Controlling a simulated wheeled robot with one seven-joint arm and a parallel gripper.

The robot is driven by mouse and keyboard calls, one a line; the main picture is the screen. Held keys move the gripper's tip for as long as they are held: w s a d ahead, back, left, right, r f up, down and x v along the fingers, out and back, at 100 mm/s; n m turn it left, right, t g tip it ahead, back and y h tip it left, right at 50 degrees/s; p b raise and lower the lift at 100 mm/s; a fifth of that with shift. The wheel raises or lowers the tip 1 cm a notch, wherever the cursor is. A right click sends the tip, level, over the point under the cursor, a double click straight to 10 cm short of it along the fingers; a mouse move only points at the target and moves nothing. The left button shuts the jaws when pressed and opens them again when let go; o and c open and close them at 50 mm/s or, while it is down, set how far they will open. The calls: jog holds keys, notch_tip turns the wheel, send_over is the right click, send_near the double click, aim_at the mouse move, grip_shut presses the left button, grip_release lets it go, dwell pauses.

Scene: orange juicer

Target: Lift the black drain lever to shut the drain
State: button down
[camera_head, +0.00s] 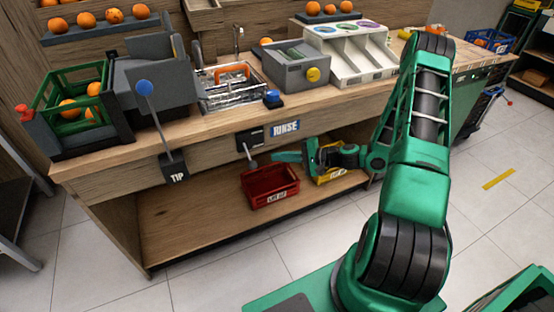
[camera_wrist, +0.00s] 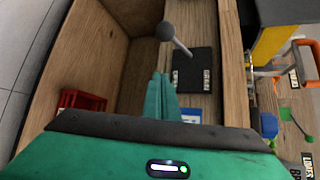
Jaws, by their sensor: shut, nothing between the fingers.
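The drain lever is on a black plate (camera_head: 250,138) on the front face of the counter, left of the blue RINSE sign. Its rod ends in a grey ball (camera_head: 253,164) that hangs down and outward. In the wrist view the black plate (camera_wrist: 195,72) and the grey ball (camera_wrist: 165,32) are both clear, with the rod between them. My gripper (camera_head: 276,156) is just right of the ball in the head view. In the wrist view my gripper (camera_wrist: 162,76) has its teal fingers together and empty, with the tips apart from the ball.
A red crate (camera_head: 270,187) and a yellow crate (camera_head: 330,177) stand on the lower shelf below my gripper. The TIP lever with a blue ball (camera_head: 144,88) stands to the left. The counter edge overhangs the lever.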

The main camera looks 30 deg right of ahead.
aim_at(249, 155)
jog(key=w+a, duration=0.1)
jog(key=a, duration=0.5)
jog(key=shift+w+a+f, duration=0.25)
jog(key=shift+a+f, duration=0.1)
jog(key=shift+a, duration=0.05)
